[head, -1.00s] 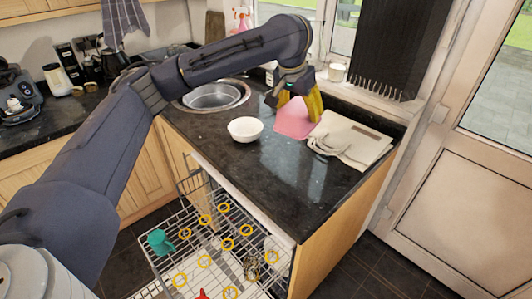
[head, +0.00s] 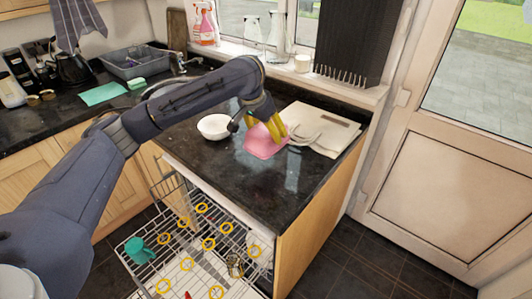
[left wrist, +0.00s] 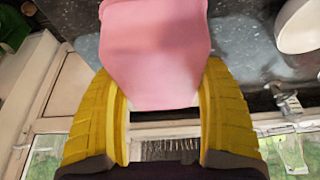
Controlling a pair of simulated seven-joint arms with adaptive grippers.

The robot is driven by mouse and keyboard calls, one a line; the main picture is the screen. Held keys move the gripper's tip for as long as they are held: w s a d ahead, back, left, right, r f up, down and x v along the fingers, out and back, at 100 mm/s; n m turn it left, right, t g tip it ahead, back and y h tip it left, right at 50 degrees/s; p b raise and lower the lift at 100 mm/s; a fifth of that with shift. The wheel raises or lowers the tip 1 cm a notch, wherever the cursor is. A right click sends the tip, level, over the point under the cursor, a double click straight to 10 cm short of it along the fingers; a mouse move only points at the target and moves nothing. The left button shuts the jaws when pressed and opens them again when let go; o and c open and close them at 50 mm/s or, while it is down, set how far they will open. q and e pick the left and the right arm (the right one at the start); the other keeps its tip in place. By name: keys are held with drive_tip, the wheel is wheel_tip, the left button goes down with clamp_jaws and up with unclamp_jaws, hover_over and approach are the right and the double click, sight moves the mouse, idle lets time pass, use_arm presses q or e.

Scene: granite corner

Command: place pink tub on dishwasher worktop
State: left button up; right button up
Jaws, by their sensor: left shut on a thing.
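The pink tub (head: 261,143) is at the dishwasher worktop (head: 235,185), right of a white bowl. My left gripper (head: 272,130) is shut on the tub from above and behind, with yellow fingers on its sides. In the left wrist view the tub (left wrist: 155,50) sits between the two yellow fingers and fills the upper middle. I cannot tell whether the tub touches the dark worktop or hangs just above it. My right gripper is not in view.
The white bowl (head: 214,127) stands just left of the tub. The front of the worktop is bare. Below it, the dishwasher rack (head: 190,240) is pulled out, holding a teal mug (head: 138,250).

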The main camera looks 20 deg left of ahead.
sight(258, 134)
use_arm(q)
drive_tip(key=shift+f, duration=4.65)
drive_tip(key=shift+f, duration=0.1)
drive_tip(key=o, duration=1.2)
drive_tip(key=v, duration=1.2)
